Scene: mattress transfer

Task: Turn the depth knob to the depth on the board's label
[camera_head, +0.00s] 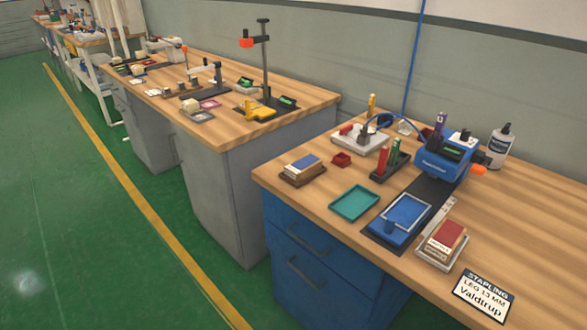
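A blue machine (446,158) with a small green display stands at the back of the near workbench. An orange part (478,169) sticks out at its right side; I cannot tell whether this is the depth knob. A black-framed white card (483,297) at the bench's front right reads "STAPLING", "LEG 13 MM" and "Valdtrup". A black stand (265,65) with an orange part (246,43) rises on the middle bench. A yellow item (257,112) lies by its foot. No depth scale or board's label is readable there. Neither of my grippers is in view.
The near workbench (540,225) holds a blue tray (402,218), a green tray (354,203), a box stack (443,243), a marker holder (390,165) and a white bottle (499,146). A green floor (90,220) with a yellow line lies clear at left.

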